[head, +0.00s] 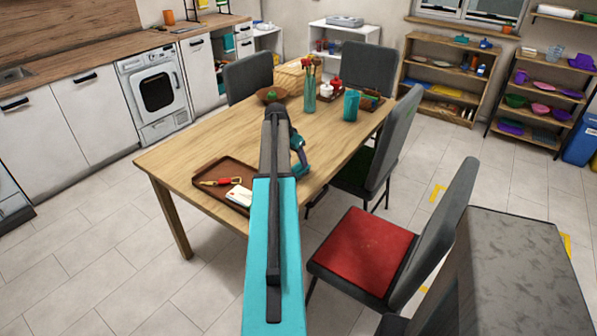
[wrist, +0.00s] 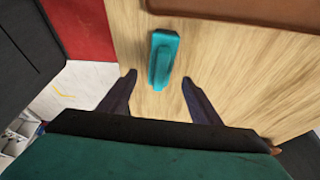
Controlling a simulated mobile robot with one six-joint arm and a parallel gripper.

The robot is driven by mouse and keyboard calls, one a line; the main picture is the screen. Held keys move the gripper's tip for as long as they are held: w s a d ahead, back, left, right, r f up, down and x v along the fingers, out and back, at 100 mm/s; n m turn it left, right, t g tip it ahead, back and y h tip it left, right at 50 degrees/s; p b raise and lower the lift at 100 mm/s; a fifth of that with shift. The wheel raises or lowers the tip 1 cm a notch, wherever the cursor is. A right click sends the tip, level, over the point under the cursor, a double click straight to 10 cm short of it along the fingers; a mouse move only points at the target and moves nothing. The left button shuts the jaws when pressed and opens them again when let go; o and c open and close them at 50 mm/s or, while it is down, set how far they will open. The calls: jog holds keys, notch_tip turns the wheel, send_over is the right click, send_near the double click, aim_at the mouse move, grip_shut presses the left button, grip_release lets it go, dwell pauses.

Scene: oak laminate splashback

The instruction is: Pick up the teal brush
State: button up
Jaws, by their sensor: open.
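The teal brush (wrist: 163,60) lies on the wooden table (wrist: 220,60) in the wrist view, near the table edge. It sits just ahead of and between the fingertips of my gripper (wrist: 158,78), and its long side runs roughly up and down the picture. The two dark fingers are spread apart with nothing between them. In the head view my arm covers the middle of the table (head: 185,160), and I cannot make out the brush there.
A brown tray (head: 213,166) with a red-handled tool and a white item lies on the table. A teal cup (head: 351,105), a glass vase (head: 310,95) and a bowl (head: 271,93) stand farther back. A red-seated chair (head: 365,250) is close on the right.

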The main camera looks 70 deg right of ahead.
aim_at(298, 164)
jog(key=shift+f, duration=0.1)
jog(key=shift+p+x, duration=1)
jog(key=shift+x, duration=1.45)
jog(key=shift+a, duration=0.1)
jog(key=c, duration=1.2)
jog(key=shift+r+b, duration=0.85)
jog(key=shift+r, duration=0.85)
jog(key=s+a+r+b, duration=0.1)
jog(key=s+a+b, duration=0.2)
jog(key=a, duration=1.2)
jog(key=shift+s+a+r, duration=0.2)
jog(key=shift+s+r, duration=0.05)
jog(key=shift+s, duration=0.5)
